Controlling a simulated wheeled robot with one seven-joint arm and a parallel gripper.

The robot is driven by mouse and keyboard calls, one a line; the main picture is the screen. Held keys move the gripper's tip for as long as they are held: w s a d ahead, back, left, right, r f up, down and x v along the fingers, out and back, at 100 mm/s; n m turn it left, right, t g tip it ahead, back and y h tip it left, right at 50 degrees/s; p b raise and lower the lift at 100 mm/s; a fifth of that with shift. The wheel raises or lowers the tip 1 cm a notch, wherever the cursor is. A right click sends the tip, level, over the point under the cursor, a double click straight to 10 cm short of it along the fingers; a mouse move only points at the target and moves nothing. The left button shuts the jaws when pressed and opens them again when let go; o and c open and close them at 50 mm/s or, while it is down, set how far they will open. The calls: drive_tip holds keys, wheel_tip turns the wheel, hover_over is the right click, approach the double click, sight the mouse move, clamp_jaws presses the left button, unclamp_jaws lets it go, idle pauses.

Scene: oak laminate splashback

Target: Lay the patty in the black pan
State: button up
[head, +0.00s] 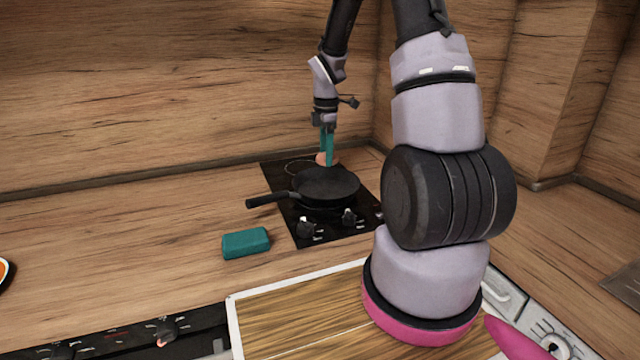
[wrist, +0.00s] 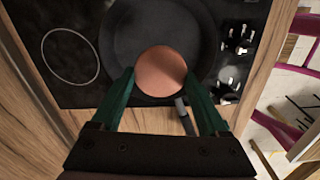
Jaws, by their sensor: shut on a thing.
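The patty (wrist: 160,72) is a round, reddish-brown disc; in the head view only part of it (head: 320,158) shows beside my teal fingers. My gripper (head: 327,157) is shut on the patty, with one green finger on each side of it in the wrist view (wrist: 160,80). The black pan (head: 325,187) sits on the black hob with its handle pointing left. In the wrist view the pan (wrist: 120,40) lies behind the patty, which covers part of it. The patty appears above the pan's far side; the exact gap is hard to tell.
The black hob (head: 290,215) has knobs along its near side and a bare ring (wrist: 70,55) beside the pan. A teal block (head: 246,242) lies on the counter left of the hob. A wooden board (head: 290,318) is nearer. Wood walls stand behind.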

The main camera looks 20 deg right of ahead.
hover_over(325, 192)
drive_tip(key=f, duration=0.6)
drive_tip(key=shift+w, duration=0.2)
drive_tip(key=shift+f, duration=1.9)
drive_tip(key=shift+f, duration=0.1)
drive_tip(key=o, duration=1.3)
drive_tip(key=shift+c, duration=0.2)
